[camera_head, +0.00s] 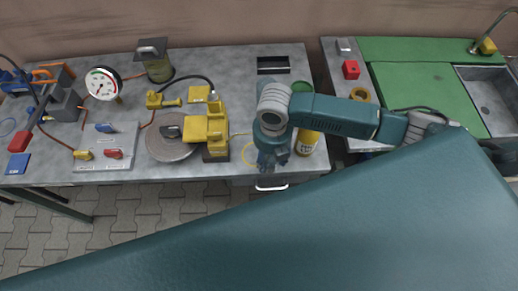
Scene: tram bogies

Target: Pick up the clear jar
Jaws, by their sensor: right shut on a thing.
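My right gripper (271,163) is over the front edge of the grey workbench, pointing down. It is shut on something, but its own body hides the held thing. I cannot make out a clear jar in this view. A yellow-labelled container (307,142) stands just right of the gripper, partly behind my right arm. My left gripper is not in view.
The grey workbench (225,62) holds a yellow machine (207,130), a round grey disc (168,142), a pressure gauge (103,83), a lantern-like can (156,65) and a black tray (273,65). A green counter (425,85) with a sink (492,95) is at right.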

